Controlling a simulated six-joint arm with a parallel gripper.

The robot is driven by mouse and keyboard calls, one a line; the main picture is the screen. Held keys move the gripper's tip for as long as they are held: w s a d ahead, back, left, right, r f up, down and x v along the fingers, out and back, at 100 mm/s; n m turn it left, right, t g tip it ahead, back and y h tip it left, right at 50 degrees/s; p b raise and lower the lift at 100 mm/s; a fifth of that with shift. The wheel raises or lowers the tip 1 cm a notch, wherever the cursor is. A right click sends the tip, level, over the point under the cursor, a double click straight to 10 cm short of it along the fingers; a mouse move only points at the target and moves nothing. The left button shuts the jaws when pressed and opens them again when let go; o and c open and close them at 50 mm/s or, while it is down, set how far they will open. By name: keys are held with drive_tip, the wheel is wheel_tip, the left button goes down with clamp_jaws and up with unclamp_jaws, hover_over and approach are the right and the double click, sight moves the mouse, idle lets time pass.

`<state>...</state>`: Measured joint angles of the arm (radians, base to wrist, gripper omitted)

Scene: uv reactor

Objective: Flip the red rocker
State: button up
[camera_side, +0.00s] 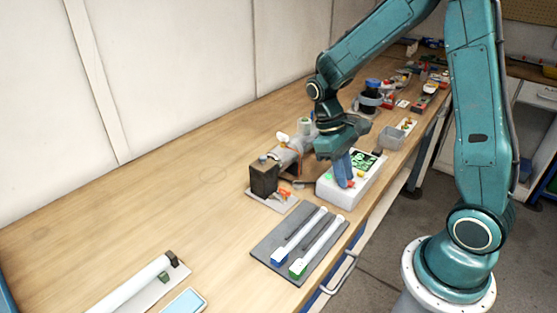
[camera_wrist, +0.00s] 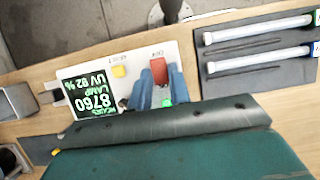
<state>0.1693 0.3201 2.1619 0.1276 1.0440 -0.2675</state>
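The red rocker (camera_wrist: 158,72) sits on a white control box, under a small label, in the wrist view. In the side view a bit of red shows on the box beside my fingertips (camera_side: 350,184). The white control box (camera_side: 365,190) has a lit green display (camera_wrist: 88,105), a yellow button (camera_wrist: 119,71) and a green light (camera_wrist: 167,103). My gripper (camera_wrist: 160,88) is over the box, with its blue fingers close to the rocker. The fingers partly hide the rocker's lower edge. I cannot tell whether they touch it or how far apart they are.
A dark tray (camera_side: 262,247) with two white tubes lies beside the box. A grey bin (camera_side: 391,138) and several small items are farther back. The bench's left part is mostly clear.

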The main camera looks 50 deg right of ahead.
clamp_jaws()
drive_tip(key=shift+s, duration=0.1)
drive_tip(key=shift+s+r+t, duration=0.1)
drive_tip(key=shift+s+t, duration=0.15)
drive_tip(key=shift+t, duration=0.85)
drive_tip(key=shift+s+t, duration=0.25)
drive_tip(key=shift+t, duration=0.85)
drive_tip(key=o, duration=0.6)
unclamp_jaws()
drive_tip(key=shift+r, duration=0.15)
wheel_tip(320, 180, up, 14)
drive_tip(key=shift+f, duration=0.2)
